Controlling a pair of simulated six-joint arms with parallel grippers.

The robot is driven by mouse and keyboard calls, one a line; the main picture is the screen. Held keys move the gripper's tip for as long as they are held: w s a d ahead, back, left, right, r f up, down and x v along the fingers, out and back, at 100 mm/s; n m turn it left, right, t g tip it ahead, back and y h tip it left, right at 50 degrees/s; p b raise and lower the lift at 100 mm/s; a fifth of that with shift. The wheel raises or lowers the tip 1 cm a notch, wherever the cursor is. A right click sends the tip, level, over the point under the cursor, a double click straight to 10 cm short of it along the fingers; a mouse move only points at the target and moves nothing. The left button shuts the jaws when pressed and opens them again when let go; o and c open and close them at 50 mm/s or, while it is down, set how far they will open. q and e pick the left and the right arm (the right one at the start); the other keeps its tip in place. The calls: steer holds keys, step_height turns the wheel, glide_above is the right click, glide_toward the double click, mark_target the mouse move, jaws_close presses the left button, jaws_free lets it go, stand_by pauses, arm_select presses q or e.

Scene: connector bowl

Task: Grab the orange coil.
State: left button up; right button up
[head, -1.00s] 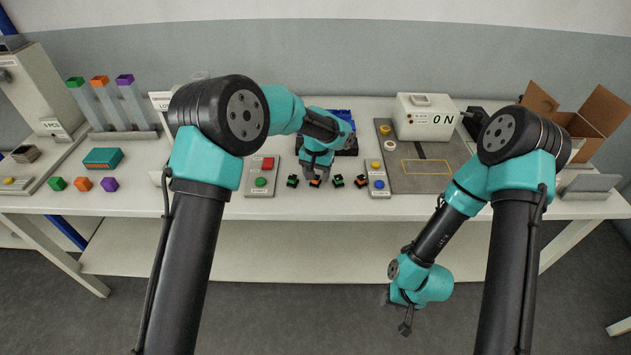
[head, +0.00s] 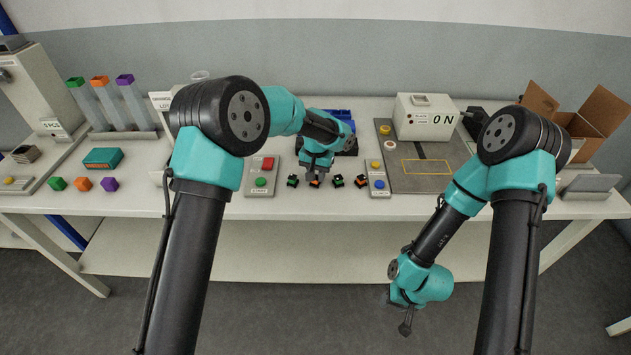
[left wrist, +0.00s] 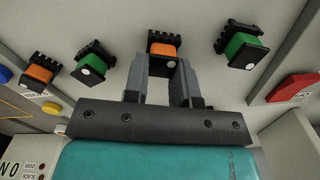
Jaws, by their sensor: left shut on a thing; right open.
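Several small coils with black bases stand in a row at the table's front, alternating green and orange. My left gripper (head: 314,175) is down over the second from the left, an orange coil (head: 316,183). In the left wrist view my left gripper (left wrist: 161,76) has its two grey fingers on either side of this orange coil (left wrist: 164,50), shut on it. The coil appears still at table level. Another orange coil (head: 361,181) stands at the right end of the row. My right gripper (head: 407,325) hangs open and empty in front of the table, low over the floor.
Green coils (head: 292,181) (head: 338,181) stand close on both sides of the held one. A button box (head: 261,181) is to the left and a button panel (head: 378,183) to the right. A blue bin (head: 343,116) lies behind my left gripper.

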arm_select(q)
steer(key=shift+c, duration=0.8)
steer(key=shift+r, duration=0.1)
steer(key=shift+r, duration=1.45)
steer(key=shift+s+r, duration=0.15)
steer(key=shift+r, duration=0.1)
steer(key=s+r, duration=0.1)
steer(key=s, duration=1.4)
steer(key=shift+s+r, duration=0.2)
steer(key=shift+s, duration=0.15)
